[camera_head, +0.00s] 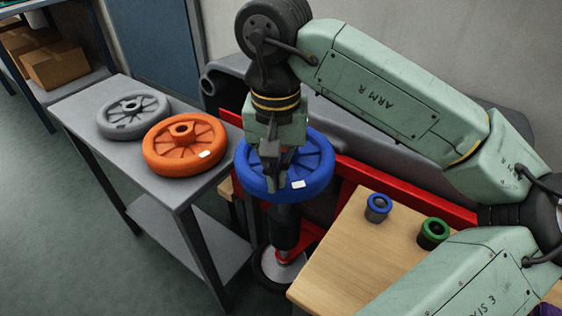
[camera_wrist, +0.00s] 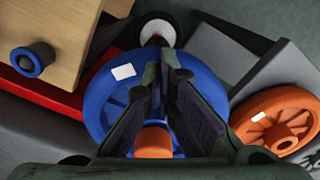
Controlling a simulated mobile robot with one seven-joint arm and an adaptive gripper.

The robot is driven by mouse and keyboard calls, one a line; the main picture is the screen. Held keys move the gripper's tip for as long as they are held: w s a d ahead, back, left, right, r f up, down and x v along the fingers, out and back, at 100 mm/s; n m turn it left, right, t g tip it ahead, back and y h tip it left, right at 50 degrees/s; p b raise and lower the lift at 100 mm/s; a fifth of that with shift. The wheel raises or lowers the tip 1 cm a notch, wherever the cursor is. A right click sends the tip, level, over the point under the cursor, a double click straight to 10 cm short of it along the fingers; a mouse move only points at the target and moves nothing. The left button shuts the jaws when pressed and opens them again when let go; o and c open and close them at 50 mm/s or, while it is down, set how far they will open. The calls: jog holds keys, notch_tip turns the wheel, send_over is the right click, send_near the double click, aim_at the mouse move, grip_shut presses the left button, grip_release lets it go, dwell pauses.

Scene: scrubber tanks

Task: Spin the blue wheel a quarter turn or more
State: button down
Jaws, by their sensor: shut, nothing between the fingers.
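The blue wheel (camera_head: 316,178) lies roughly flat on top of a dark upright post (camera_head: 285,228), with a white patch on its near right rim. It also shows in the wrist view (camera_wrist: 97,100), with the white patch on its upper left. My gripper (camera_head: 274,184) points down over the wheel's middle and near side and hides part of its spokes and hub. In the wrist view my fingers (camera_wrist: 166,76) stand over the wheel with their tips together and nothing held. I cannot tell whether they touch the wheel.
An orange wheel (camera_head: 160,160) and a grey wheel (camera_head: 122,122) lie on the grey table (camera_head: 98,92) at left. A red bar (camera_head: 355,176) runs behind the wheel.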

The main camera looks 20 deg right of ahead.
aim_at(307, 182)
jog(key=shift+s+d, duration=0.2)
jog(key=shift+d, duration=0.15)
jog(key=shift+f, duration=0.1)
jog(key=shift+s+d+b, duration=0.2)
jog(key=shift+d, duration=0.35)
jog(key=shift+s+d+b, duration=0.15)
jog(key=shift+d, duration=0.35)
jog(key=shift+d, duration=0.1)
jog(key=shift+d, duration=1)
